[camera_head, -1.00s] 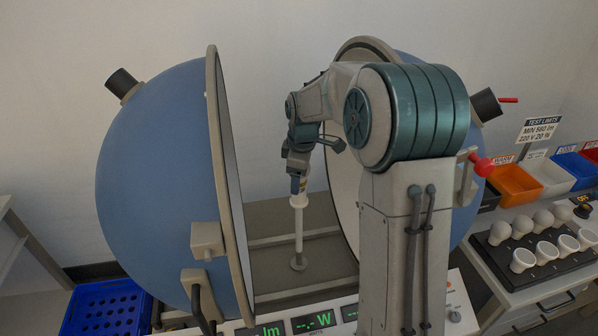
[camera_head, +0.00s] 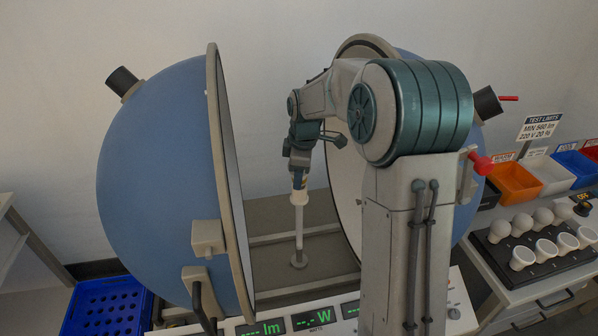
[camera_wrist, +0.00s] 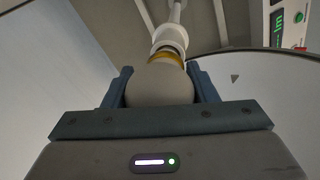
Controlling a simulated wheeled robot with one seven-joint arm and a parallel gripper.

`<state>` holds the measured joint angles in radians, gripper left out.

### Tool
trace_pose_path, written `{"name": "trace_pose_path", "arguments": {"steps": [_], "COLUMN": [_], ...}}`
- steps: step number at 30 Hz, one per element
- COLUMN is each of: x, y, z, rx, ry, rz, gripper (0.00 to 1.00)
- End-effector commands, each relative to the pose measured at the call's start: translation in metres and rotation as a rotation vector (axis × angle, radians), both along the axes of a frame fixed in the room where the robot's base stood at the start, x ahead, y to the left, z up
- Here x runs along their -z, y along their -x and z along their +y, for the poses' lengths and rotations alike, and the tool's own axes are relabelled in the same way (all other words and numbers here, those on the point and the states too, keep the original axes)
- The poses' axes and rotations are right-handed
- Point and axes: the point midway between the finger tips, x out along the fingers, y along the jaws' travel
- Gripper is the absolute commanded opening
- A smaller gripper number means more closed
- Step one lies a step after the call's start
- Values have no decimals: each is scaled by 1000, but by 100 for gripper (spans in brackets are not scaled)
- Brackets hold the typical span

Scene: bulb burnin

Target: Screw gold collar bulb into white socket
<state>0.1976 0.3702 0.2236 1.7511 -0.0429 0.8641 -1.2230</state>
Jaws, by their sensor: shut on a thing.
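The bulb (camera_wrist: 160,84) is a pale globe with a gold collar (camera_wrist: 167,55). My gripper (camera_wrist: 162,80) is shut on its globe, one finger on each side. The collar end points at the white socket (camera_wrist: 172,36), directly in line with it; I cannot tell how far the bulb is seated. In the head view the white socket (camera_head: 299,199) tops a thin upright post between the two half spheres. My gripper (camera_head: 299,180) is right above it there, pointing down, and hides the bulb.
The blue half sphere (camera_head: 160,190) stands open on the left; the other half is behind my arm. A meter panel (camera_head: 300,318) is in front. On the right are a black tray (camera_head: 560,263) of bulbs and an orange bin (camera_head: 514,184). A blue crate (camera_head: 105,308) is at lower left.

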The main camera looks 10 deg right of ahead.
Motion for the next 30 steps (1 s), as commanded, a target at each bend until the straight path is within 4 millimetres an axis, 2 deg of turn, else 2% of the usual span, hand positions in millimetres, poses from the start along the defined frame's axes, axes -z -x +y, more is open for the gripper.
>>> {"name": "trace_pose_path", "arguments": {"steps": [30], "x": [0], "y": [2], "z": [0], "rx": [1049], "ry": [2], "rz": [1], "gripper": [30]}}
